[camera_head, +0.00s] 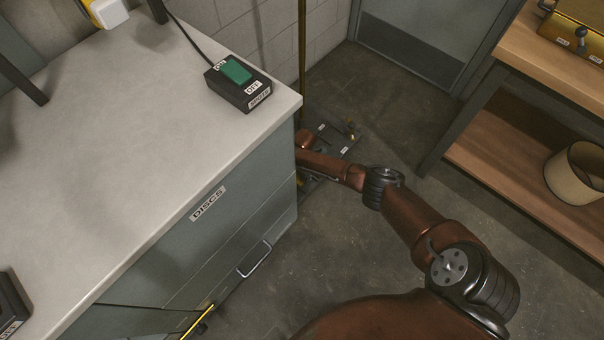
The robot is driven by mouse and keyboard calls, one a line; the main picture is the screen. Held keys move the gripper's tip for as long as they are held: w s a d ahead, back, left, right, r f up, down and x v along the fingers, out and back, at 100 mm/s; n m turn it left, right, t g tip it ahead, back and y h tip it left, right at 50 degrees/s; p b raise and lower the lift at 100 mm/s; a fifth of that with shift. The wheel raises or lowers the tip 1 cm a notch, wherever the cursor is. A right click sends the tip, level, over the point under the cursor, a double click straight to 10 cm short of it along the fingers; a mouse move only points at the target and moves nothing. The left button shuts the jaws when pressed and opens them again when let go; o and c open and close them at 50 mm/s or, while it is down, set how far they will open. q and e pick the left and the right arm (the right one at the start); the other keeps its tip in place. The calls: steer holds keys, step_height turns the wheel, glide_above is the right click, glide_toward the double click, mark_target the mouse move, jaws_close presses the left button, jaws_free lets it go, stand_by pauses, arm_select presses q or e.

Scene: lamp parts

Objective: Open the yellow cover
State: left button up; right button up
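A yellow piece (87,8) shows at the top left edge beside a white block, partly cut off. A yellow-brass box (575,28) with labels and a small dark lever stands on the wooden bench at the top right. I cannot tell which of these is the yellow cover, or whether it is open. My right arm reaches left across the floor to the grey cabinet's corner. My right gripper (307,183) shows only as small dark parts there, mostly hidden, so its opening cannot be seen. My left gripper is not in view.
A black switch box (238,82) with a green rocker sits on the white worktop (110,130). The drawer cabinet (215,235) stands below. A dark labelled plate (338,132) lies on the floor. The wooden bench holds a cream lampshade (578,175) on its lower shelf.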

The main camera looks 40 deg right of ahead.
steer(key=shift+c, duration=0.4)
jaws_close()
steer(key=shift+d, duration=0.1)
stand_by(0.3)
